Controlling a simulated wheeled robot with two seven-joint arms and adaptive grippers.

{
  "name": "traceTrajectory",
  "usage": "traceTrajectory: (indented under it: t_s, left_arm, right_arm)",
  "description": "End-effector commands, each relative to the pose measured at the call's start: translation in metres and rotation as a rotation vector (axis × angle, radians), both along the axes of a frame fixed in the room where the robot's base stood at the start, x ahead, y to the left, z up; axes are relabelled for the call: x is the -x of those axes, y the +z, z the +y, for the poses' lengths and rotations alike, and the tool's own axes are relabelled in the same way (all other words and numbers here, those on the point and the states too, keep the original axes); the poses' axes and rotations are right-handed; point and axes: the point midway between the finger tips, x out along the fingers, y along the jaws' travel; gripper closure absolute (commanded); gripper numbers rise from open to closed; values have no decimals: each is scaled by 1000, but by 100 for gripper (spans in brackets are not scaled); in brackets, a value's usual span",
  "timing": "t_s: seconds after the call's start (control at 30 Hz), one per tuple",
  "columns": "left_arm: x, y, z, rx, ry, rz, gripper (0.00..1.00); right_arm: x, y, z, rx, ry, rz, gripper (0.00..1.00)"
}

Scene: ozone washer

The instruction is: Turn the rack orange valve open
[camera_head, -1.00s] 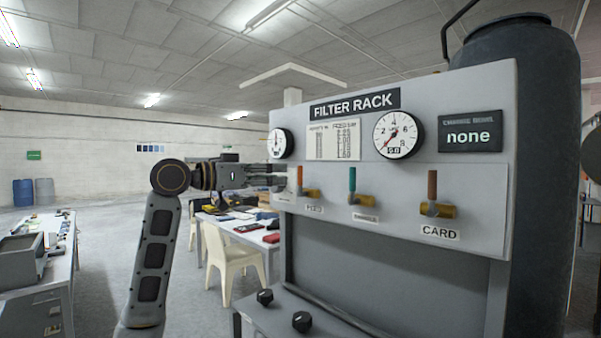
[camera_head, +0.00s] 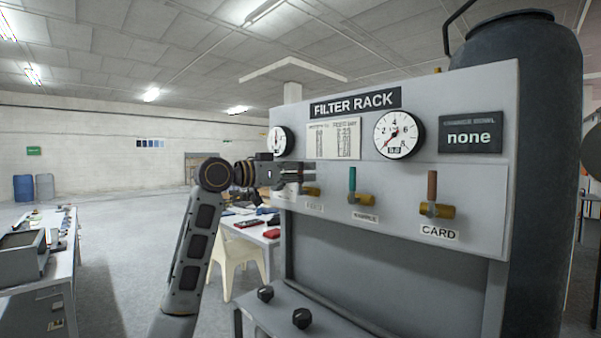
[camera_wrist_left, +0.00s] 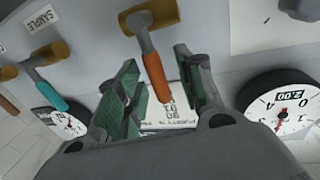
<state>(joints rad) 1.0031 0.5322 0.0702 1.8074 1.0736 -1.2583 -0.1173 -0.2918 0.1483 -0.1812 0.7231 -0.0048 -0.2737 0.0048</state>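The grey filter rack panel (camera_head: 470,190) carries three brass valves in a row. The left valve (camera_head: 311,191) shows mostly its brass body in the head view, its handle covered by my left gripper (camera_head: 304,176). In the left wrist view its orange handle (camera_wrist_left: 155,77) hangs between the two green-padded fingers of my left gripper (camera_wrist_left: 157,72). The fingers are open, with a gap on each side of the handle. The middle valve has a teal handle (camera_head: 352,178), labelled SAMPLE. The right valve has an orange-brown handle (camera_head: 432,185), labelled CARD. My right gripper is out of view.
Round gauges (camera_head: 398,134) and a screen reading "none" (camera_head: 470,132) sit above the valves. A dark tank (camera_head: 548,180) stands behind the rack. A white chair (camera_head: 236,258) and tables stand left of the rack.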

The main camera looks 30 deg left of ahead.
Motion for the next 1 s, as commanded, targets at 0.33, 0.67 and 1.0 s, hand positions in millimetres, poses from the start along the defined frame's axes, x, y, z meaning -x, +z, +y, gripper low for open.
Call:
traceTrajectory:
  t_s: [0.33, 0.67, 1.0]
  left_arm:
    - [0, 0, 0, 0, 0, 0, 95]
    - [0, 0, 0, 0, 0, 0, 100]
    - [-1, 1, -2, -46, 0, -16, 100]
  right_arm:
    - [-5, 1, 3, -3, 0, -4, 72]
    - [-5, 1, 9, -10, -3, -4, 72]
    - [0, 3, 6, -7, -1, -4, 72]
